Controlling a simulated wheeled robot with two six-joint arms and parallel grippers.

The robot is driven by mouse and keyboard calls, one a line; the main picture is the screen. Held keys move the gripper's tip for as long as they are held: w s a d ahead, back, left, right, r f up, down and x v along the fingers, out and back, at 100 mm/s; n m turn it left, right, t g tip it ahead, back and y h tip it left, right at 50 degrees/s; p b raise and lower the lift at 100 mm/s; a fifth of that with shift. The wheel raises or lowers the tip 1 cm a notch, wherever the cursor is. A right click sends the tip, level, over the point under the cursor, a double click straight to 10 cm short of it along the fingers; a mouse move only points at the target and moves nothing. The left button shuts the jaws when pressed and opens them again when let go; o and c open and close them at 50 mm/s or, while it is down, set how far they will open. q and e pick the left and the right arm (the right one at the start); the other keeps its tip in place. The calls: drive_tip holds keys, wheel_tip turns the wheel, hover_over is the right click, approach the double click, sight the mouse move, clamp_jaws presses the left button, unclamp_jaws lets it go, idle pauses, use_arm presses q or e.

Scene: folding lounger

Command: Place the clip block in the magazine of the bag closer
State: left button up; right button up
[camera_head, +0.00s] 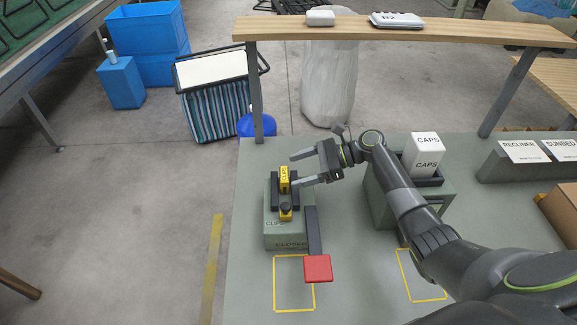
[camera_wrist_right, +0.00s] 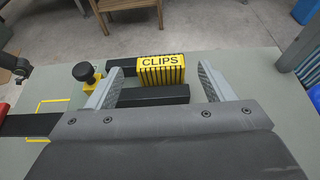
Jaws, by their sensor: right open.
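The clip block (camera_head: 284,178) is yellow with dark ribs. The wrist view shows its CLIPS label (camera_wrist_right: 161,70). It stands upright between the black side rails on top of the bag closer (camera_head: 286,232), seemingly in the magazine; its base is partly hidden by the near rail (camera_wrist_right: 155,96). The bag closer is grey-green, with a black-knobbed yellow part (camera_head: 286,210) in front of the block and a red-ended lever (camera_head: 317,268). My right gripper (camera_head: 294,170) is open, its fingertips apart beside the block, not visibly touching it. My left gripper is out of view.
A CAPS box (camera_head: 425,155) stands in a grey-green holder to the right. Yellow outlines (camera_head: 294,283) mark the bench near the front. A wooden shelf (camera_head: 400,31) spans the back on posts. RECLINER and SUNBED cards (camera_head: 524,151) lie at the right.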

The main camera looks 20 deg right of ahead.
drive_tip(key=shift+p+v, duration=0.45)
drive_tip(key=shift+v, duration=0.9)
